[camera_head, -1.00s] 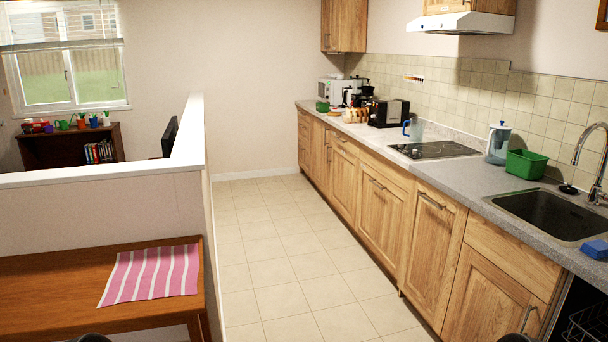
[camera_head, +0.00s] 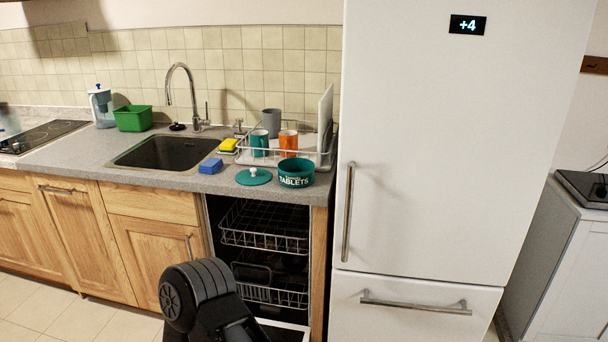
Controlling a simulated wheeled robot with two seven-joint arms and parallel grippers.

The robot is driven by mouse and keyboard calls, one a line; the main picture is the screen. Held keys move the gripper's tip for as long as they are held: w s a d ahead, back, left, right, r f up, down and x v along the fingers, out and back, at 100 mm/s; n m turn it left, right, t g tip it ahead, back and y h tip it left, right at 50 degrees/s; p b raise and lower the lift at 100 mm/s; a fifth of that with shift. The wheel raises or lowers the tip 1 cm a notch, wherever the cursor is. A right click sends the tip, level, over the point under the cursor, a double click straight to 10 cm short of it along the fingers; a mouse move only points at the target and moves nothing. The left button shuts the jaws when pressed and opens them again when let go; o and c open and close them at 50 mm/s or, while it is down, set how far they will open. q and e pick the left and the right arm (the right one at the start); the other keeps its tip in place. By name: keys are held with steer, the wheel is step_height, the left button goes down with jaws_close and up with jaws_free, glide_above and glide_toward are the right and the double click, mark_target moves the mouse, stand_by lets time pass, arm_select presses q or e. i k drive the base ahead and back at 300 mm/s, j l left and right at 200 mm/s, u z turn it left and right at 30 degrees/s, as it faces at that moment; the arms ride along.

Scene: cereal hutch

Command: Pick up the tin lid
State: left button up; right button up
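The tin lid (camera_head: 253,177) is a flat teal disc with a pale knob on top. It lies on the grey counter in front of the dish rack. The teal tin (camera_head: 296,173), lettered "TABLETS", stands open just right of it, close to the counter's front edge. A black part of my arm shows low in the picture, in front of the dishwasher. Neither gripper's fingers are in view.
A blue sponge (camera_head: 211,165) lies left of the lid, beside the sink (camera_head: 164,152). The dish rack (camera_head: 290,150) with cups stands behind. The dishwasher (camera_head: 264,238) below is open with its racks showing. A tall white fridge (camera_head: 440,150) stands right of the counter.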

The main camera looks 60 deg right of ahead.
mark_target(252, 177)
steer(key=z, duration=1.95)
